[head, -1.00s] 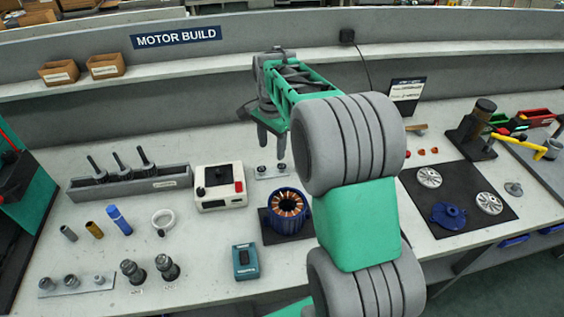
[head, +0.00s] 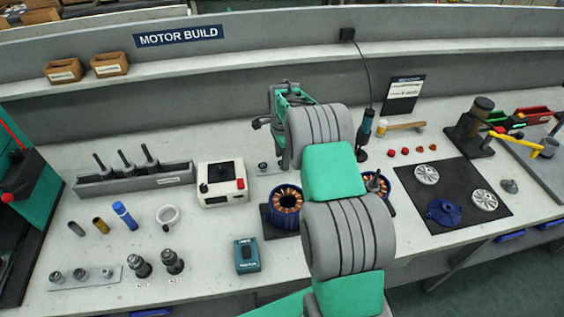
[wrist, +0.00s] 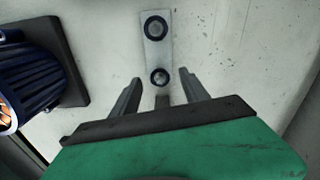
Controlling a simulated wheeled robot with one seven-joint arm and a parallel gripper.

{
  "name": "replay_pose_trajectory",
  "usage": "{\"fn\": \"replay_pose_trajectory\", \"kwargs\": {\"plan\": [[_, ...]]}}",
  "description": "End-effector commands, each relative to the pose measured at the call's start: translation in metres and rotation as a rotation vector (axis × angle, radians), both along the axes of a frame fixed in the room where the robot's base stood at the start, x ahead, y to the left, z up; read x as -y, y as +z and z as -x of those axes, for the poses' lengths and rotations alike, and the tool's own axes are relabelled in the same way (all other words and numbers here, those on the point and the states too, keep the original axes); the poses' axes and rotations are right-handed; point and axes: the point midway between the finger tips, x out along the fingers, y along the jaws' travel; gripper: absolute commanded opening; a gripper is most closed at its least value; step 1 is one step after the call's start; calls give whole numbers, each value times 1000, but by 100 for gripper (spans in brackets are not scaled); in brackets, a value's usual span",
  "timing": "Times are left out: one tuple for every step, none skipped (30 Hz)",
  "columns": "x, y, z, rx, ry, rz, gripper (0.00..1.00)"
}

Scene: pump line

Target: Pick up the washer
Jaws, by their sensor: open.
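A small pale plate (wrist: 156,50) holds two dark round parts in the wrist view. The far one (wrist: 155,26) looks like a flat dark ring with a grey centre. The near one (wrist: 160,77) is a dark ring with a shiny raised middle. I cannot tell for sure which is the washer. My gripper (wrist: 159,80) is open and empty, its fingers on either side of the near part in the picture; the height gap is unclear. In the head view my gripper (head: 283,158) points down beside one of these parts (head: 262,167); my arm hides the other.
A blue motor stator (head: 287,200) with copper windings stands on a dark pad close to the plate; it also shows in the wrist view (wrist: 28,90). A white box with a red button (head: 222,183) stands left of the plate. The bench right of the plate looks bare in the wrist view.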

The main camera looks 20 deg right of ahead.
Motion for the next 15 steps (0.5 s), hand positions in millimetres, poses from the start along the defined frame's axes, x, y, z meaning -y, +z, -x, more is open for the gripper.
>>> {"fn": "replay_pose_trajectory", "kwargs": {"plan": [[0,0,0,0,0,0,53],[0,0,0,0,0,0,53],[0,0,0,0,0,0,53],[0,-1,0,0,0,0,53],[0,-1,0,0,0,0,53],[0,-1,0,-1,0,0,53],[0,-2,0,-1,0,0,53],[0,-2,0,-1,0,0,53],[0,-3,0,-1,0,0,53],[0,-3,0,-1,0,0,53],[0,-4,0,-1,0,0,53],[0,-4,0,-1,0,0,53],[0,-5,0,-1,0,0,53],[0,-5,0,-1,0,0,53],[0,-5,0,-1,0,0,53]]}}
